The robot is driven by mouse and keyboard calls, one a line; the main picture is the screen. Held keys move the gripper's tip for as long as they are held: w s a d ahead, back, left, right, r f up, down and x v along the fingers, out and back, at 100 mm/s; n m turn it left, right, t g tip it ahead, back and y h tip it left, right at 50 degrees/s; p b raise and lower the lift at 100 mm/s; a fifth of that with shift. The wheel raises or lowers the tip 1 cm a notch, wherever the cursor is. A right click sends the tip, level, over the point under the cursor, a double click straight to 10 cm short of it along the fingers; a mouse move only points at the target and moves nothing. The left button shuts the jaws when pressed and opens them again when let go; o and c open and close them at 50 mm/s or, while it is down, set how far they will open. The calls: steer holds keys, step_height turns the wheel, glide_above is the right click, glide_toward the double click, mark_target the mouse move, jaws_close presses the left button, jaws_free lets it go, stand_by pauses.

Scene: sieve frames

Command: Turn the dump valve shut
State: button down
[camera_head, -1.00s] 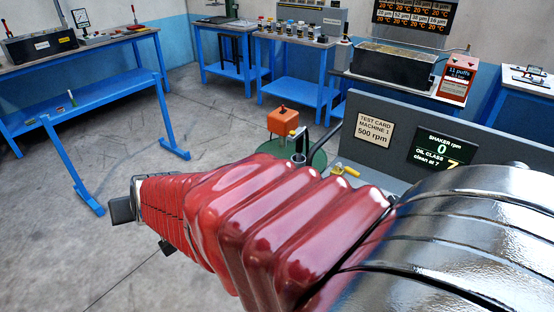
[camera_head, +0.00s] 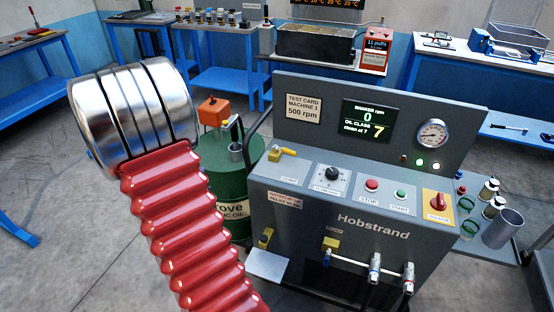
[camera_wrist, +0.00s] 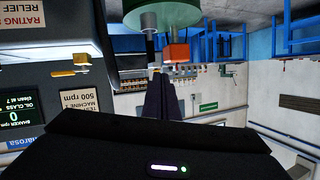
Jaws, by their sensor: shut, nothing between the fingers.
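The grey Hobstrand machine (camera_head: 350,215) stands at the centre right of the head view.
A green oil drum (camera_head: 223,180) with an orange-topped pump (camera_head: 213,111) stands left of the machine. Blue benches (camera_head: 210,75) line the back wall. A side shelf with jars and a metal cup (camera_head: 503,229) stands at the right. The floor at left is open.

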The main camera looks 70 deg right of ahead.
mark_target(291, 154)
steer(key=s+d+f+m+g+h, duration=0.1)
steer(key=s+g, duration=0.3)
steer(key=s, duration=0.5)
steer(key=s+d+f+m+g+h, duration=0.2)
steer(key=s+d+f+g, duration=0.1)
steer(key=s, duration=0.6)
steer(key=shift+s+d+m+g, duration=0.2)
steer(key=shift+d+m+g, duration=0.1)
steer(key=shift+d+g, duration=0.4)
steer(key=x, duration=1.3)
steer(key=shift+s+d+r, duration=0.2)
steer(key=shift+s+d, duration=0.05)
steer(key=shift+d, duration=0.1)
steer(key=shift+s+d, duration=0.6)
steer(key=shift+s, duration=0.05)
